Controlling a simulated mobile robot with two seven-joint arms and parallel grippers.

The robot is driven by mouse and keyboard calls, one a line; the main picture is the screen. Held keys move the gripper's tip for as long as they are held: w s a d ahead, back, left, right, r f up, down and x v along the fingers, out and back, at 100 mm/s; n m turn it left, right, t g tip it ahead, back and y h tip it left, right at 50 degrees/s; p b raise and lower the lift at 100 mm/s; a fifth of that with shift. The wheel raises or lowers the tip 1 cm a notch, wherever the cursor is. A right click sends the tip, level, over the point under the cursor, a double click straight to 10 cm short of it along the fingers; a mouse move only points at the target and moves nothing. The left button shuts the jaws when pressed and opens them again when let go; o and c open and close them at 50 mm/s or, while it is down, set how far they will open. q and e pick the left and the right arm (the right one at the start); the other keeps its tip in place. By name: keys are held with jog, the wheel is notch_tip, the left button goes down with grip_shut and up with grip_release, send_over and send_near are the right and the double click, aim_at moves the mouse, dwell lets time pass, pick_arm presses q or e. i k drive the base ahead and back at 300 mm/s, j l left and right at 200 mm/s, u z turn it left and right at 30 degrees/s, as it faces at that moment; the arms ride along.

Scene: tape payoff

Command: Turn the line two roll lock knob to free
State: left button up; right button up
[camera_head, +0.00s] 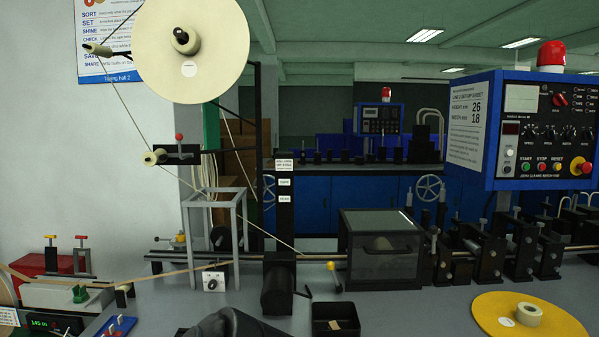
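The large cream tape roll (214,65) is mounted upright at the upper left, with a dark knob (181,36) at its hub. A small white box with a black dial knob (211,284) stands on the bench below the grey frame. Its small lettering is too fine to read, so I cannot tell which knob is the roll lock or its setting. A dark rounded shape (236,324), apparently part of my arm, shows at the bottom edge. Neither gripper's fingers show.
A black post (284,222) with white labels stands right of the white box. A dark clear-topped box (383,250), a black bin (335,318) and a yellow disc (492,310) occupy the bench. The blue control panel (527,184) is at right. Tape strands cross above the bench.

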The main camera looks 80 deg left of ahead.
aim_at(178, 32)
jog(key=u, duration=2.85)
jog(key=i+u, duration=0.1)
jog(key=u, duration=0.35)
